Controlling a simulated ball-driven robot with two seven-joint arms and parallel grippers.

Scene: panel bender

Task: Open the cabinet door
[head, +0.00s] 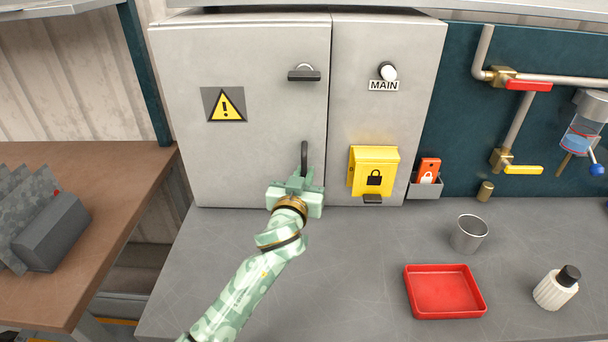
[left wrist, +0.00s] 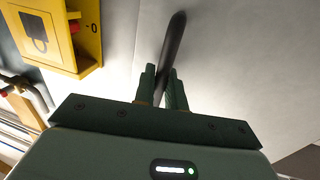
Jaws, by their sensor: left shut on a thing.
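The grey cabinet door (head: 255,60) with a yellow warning sign (head: 226,105) stands flush beside the narrower right panel; I see no clear gap. A dark upright bar handle (head: 304,152) sits on the lower right of the door. My left gripper (head: 301,176) is at the handle's lower part. In the left wrist view the gripper (left wrist: 163,88) has its green fingers on either side of the dark handle (left wrist: 175,45), shut on it. The handle's lower end is hidden by the gripper. My right gripper is not in view.
A red tray (head: 444,291), a metal cup (head: 468,234) and a white bottle (head: 555,288) stand on the grey bench at the right. The bench before the door is otherwise clear.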

